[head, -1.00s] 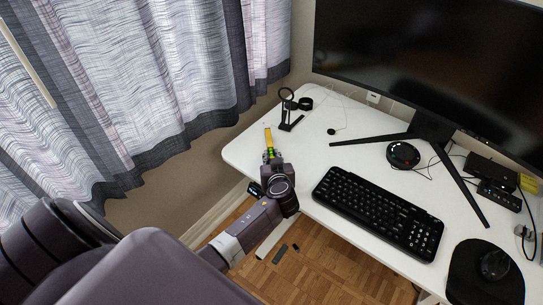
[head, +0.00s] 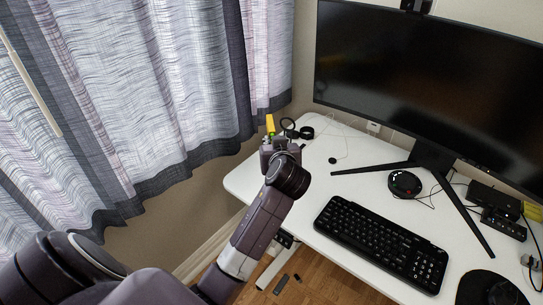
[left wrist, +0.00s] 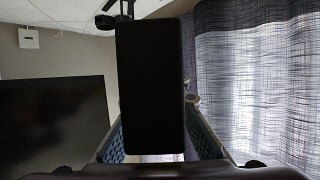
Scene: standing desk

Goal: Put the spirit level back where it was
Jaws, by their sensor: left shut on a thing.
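The spirit level (head: 270,124) shows as a short yellow piece sticking up from my left gripper (head: 268,143) near the desk's back left corner. My left gripper is shut on it. In the left wrist view the spirit level (left wrist: 151,88) is a large dark block between the two fingers, hiding much of what lies behind it. It looks held over the desk beside the black stand; I cannot tell its exact height. My right gripper is in neither view.
A black stand with a ring (head: 289,127) is just right of my left gripper, partly hidden. The monitor (head: 420,85) stands behind. Curtains (head: 190,80) hang at the left.

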